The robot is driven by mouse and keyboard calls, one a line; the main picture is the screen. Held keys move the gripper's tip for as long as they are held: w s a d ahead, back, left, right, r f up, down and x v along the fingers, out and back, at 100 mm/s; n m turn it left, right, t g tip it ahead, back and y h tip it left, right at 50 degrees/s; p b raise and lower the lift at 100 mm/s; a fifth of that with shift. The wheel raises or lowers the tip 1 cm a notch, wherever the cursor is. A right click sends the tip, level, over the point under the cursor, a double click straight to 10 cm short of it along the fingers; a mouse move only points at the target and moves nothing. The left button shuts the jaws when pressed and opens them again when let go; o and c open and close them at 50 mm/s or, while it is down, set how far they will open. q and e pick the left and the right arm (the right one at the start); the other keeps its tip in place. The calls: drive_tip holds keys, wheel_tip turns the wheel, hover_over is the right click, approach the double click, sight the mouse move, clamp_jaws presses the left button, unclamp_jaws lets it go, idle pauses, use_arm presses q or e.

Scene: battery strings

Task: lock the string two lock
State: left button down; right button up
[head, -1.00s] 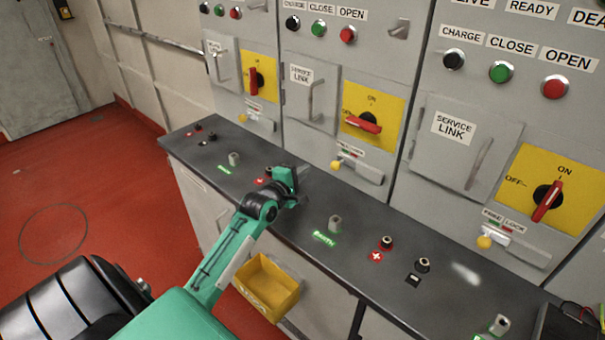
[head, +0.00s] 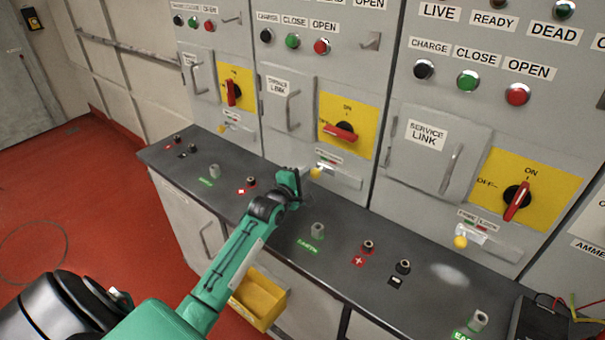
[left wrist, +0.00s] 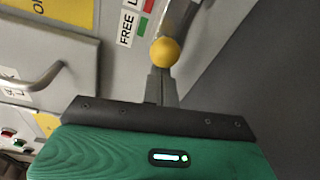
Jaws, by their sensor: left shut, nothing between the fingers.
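The string two lock is taken to be the one on the middle panel. Its yellow knob (head: 316,172) sits under the FREE/LOCK label, below the middle red switch (head: 341,133). My left gripper (head: 302,175) is beside this knob, its tips partly hidden by its own body. In the left wrist view, the shut, empty fingers (left wrist: 160,88) point at the yellow knob (left wrist: 165,52), right at their tips; I cannot tell whether they touch. The knob is on a metal lever beside the label (left wrist: 133,22). My right gripper is not in view.
The dark counter (head: 330,275) below carries terminal posts, including an earth post (head: 317,231). Other yellow knobs show on the right panel (head: 460,241) and left panel (head: 222,129). A service link handle (head: 291,110) sticks out left of the middle switch.

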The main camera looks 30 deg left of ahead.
sight(314, 178)
use_arm(q)
drive_tip(key=shift+s+d+r+p, duration=0.15)
drive_tip(key=shift+d+p, duration=0.6)
drive_tip(key=shift+d, duration=1.05)
drive_tip(key=shift+a, duration=0.1)
